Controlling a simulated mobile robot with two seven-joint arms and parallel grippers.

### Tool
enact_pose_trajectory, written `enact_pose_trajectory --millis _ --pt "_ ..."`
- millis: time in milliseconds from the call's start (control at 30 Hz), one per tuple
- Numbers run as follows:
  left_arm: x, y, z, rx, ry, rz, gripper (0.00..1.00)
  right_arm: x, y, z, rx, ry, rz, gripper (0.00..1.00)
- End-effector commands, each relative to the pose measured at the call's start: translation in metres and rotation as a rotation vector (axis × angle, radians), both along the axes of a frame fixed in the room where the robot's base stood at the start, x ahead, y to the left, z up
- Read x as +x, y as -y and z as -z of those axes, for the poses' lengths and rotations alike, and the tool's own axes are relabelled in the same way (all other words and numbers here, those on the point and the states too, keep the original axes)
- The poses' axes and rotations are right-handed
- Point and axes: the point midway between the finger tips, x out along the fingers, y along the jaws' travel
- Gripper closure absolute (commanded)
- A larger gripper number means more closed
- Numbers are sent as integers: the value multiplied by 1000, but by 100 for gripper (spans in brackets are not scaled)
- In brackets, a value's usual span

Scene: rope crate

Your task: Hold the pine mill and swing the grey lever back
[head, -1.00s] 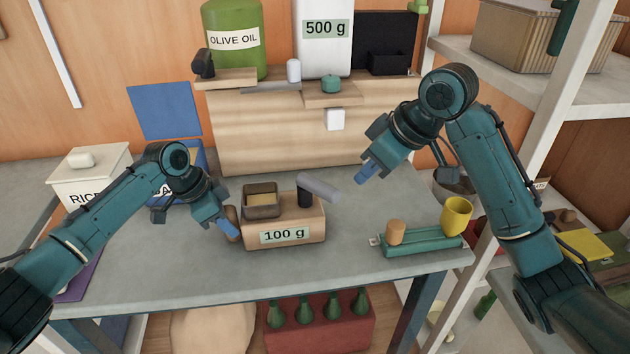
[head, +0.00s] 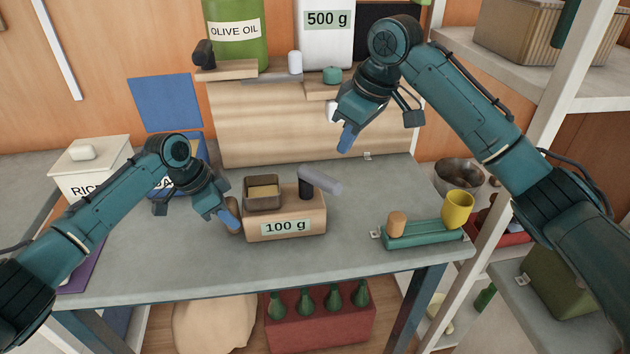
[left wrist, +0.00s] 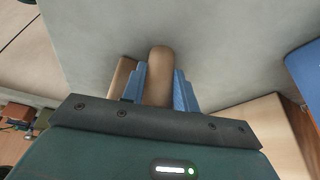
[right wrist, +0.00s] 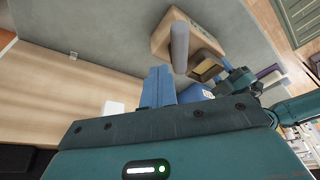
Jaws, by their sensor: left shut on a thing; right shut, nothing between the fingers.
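The pine mill (head: 285,227), a pale wooden box labelled "100 g", stands on the grey bench with a brown hopper (head: 263,192) on its top left. Its grey lever (head: 321,180) sits on a black post and points to the right. My left gripper (head: 230,220) is shut on a brown rounded grip (left wrist: 160,66) at the mill's left side. Whether the grip joins the mill is hidden. My right gripper (head: 346,140) is shut and empty, apart from the lever, above and to its right. The right wrist view shows the mill (right wrist: 166,38) and lever (right wrist: 180,47) beyond the fingers.
A teal tray (head: 425,234) with a wooden peg (head: 397,223) and a yellow cup (head: 457,208) stands to the right. A pale wooden cabinet (head: 270,130) rises behind the mill. A rice box (head: 92,170) is at the left. The bench front is clear.

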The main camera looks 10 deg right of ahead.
Motion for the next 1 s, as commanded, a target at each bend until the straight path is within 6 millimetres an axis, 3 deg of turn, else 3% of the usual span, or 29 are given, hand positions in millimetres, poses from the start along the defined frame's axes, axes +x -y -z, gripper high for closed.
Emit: enact_pose_trajectory --millis 267,700,1000 --pt "-2 -1 4 5 -8 0 100 13 6 1 -39 -22 29 100" --pt "-2 -1 4 5 -8 0 100 12 6 60 -38 -23 28 100" --pt "-2 -1 4 5 -8 0 100 13 6 83 -38 -20 28 100"
